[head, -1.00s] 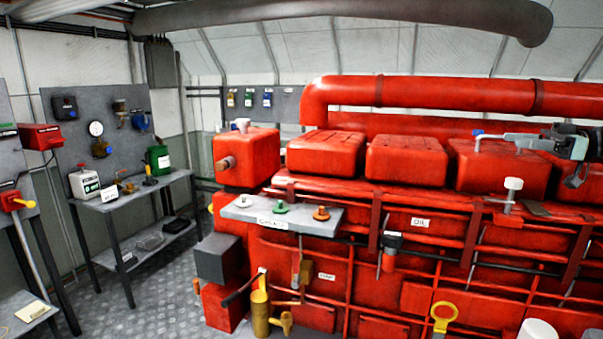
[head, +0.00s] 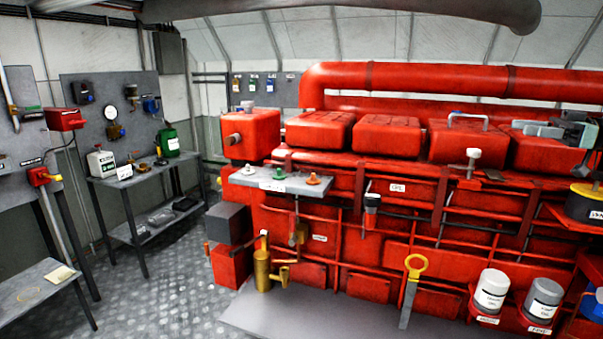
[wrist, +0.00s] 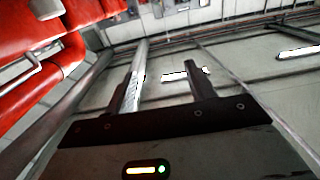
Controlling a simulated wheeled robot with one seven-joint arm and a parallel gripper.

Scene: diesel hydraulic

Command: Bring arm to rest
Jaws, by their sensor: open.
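My gripper (head: 538,130) shows at the right edge of the head view, in front of the rightmost red engine cover (head: 540,150). Its two fingers point left and are apart, with nothing between them. In the wrist view my gripper (wrist: 168,82) is also open and empty, with the wall panels and ceiling beyond its fingertips. The red engine (head: 335,190) fills the middle and right of the head view. My arm beyond the gripper is mostly cut off by the right edge.
A thick red pipe (head: 430,78) runs behind the covers. White and grey canisters (head: 491,291) sit low at the right. A yellow-ringed dipstick (head: 416,265) stands at the engine's front. A workbench (head: 140,179) is at the left. The floor (head: 170,300) between is clear.

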